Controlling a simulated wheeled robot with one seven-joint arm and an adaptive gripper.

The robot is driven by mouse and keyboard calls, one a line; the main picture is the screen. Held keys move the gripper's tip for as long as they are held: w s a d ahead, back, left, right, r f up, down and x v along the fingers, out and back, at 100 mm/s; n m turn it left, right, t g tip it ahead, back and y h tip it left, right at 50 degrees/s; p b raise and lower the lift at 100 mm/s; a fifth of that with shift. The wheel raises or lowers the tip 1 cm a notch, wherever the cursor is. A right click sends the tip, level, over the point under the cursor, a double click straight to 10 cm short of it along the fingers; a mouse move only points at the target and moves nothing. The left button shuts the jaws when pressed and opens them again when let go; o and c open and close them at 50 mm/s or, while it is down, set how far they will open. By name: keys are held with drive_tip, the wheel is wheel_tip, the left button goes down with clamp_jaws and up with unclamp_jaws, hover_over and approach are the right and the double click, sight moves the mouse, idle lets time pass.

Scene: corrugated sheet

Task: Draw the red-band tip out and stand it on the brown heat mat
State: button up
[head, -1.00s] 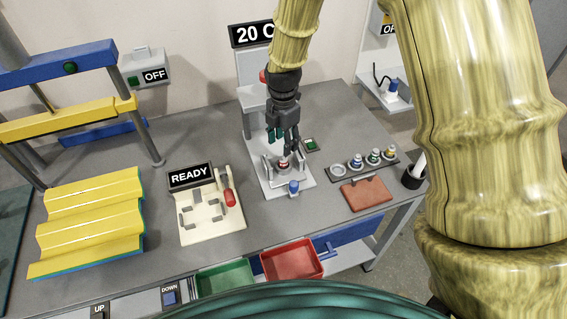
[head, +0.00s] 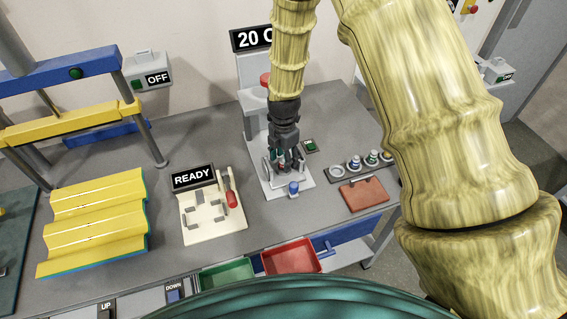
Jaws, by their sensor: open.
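The red-band tip stands in the small grey station (head: 300,184) under the 20 C sign; only a bit of red shows between my fingers, the rest is hidden. My gripper (head: 281,166) points down over it, open, with its fingers around or beside the tip; I cannot tell if they touch it. The brown heat mat (head: 364,196) lies flat on the bench to the right of the station, and nothing stands on it.
A tip rack (head: 346,174) with an empty ring and several banded tips stands behind the mat. The READY fixture (head: 212,212) is to the left; red (head: 292,258) and green (head: 228,275) trays are in front.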

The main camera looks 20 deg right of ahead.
drive_tip(key=shift+f, duration=0.15)
drive_tip(key=shift+c, duration=0.3)
clamp_jaws()
